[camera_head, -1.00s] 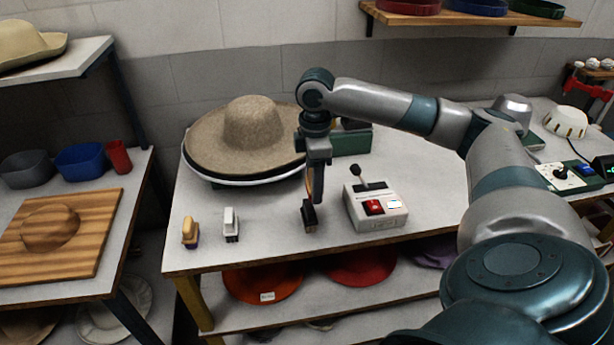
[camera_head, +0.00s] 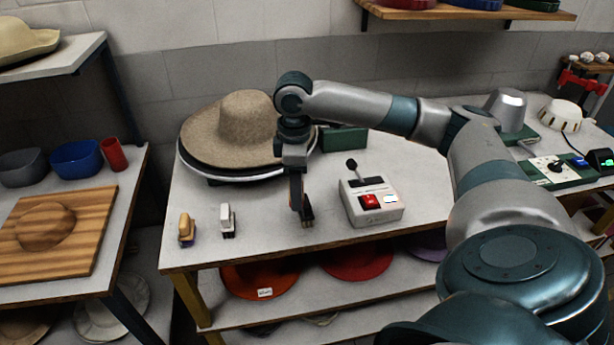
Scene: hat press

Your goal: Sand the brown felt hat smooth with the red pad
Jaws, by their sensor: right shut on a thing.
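The brown felt hat (camera_head: 243,118) rests with its wide brim on a round white-edged stand at the back left of the table (camera_head: 255,242). My right gripper (camera_head: 297,205) points down in front of the hat's right side. Its fingers are shut on a small dark block (camera_head: 307,212) at the table's surface. The block's underside is hidden, and I cannot tell whether it is the red pad. A tan-topped block (camera_head: 186,228) with a purplish base and a white-topped block (camera_head: 227,220) stand to the left. My left gripper is out of view.
A white control box (camera_head: 371,204) with a lever and red switch stands right of the gripper. A green box (camera_head: 345,139) is behind. A wooden board (camera_head: 75,260) lies on the left table. The front middle of the table is clear.

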